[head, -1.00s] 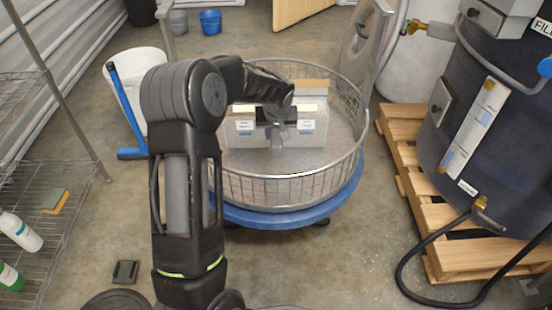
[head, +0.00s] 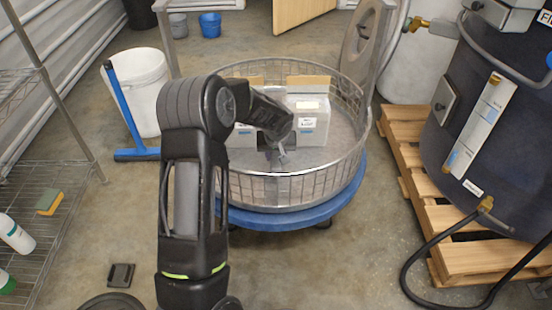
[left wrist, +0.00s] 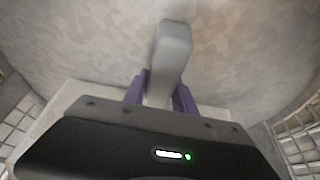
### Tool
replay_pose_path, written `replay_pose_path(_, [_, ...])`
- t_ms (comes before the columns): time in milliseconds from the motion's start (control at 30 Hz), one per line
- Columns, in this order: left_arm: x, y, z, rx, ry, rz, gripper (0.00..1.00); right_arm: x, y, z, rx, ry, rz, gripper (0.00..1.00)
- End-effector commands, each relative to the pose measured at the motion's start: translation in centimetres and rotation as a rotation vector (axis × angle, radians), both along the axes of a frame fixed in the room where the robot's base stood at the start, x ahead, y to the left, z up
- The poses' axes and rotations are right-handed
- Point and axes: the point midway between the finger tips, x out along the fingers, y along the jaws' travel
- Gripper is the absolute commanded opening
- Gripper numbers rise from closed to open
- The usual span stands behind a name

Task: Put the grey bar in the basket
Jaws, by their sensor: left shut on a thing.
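The grey bar (left wrist: 172,52) is a smooth, light grey block between the purple fingers of my left gripper (left wrist: 161,92) in the left wrist view. The gripper is shut on it, and the bar sticks out past the fingertips. In the head view my left gripper (head: 278,152) is inside the rim of the round wire basket (head: 285,188), mostly hidden by my arm. The basket's grey mottled floor lies beyond the bar in the wrist view; I cannot tell whether the bar touches it. My right gripper is not in view.
Pale boxes with tan flaps (head: 308,118) stand in the basket, close to my gripper. The basket sits on a blue round dolly (head: 300,217). A dark tank (head: 500,130) on a wooden pallet (head: 470,258) stands right. A white bucket (head: 140,80) and blue squeegee (head: 137,154) stand left.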

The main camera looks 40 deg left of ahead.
Motion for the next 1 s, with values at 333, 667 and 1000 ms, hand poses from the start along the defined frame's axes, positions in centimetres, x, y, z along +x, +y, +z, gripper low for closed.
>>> replay_pose_path(333, [0.06,0.01,-0.3,0.0,-0.002,0.0,0.0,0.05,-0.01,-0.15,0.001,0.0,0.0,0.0])
replay_pose_path(667, [0.03,0.0,-0.51,0.001,-0.001,0.0,0.51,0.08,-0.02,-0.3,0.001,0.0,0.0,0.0])
replay_pose_path(1000, [0.03,0.01,-0.3,0.001,-0.001,0.0,0.54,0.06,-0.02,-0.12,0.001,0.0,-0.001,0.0])
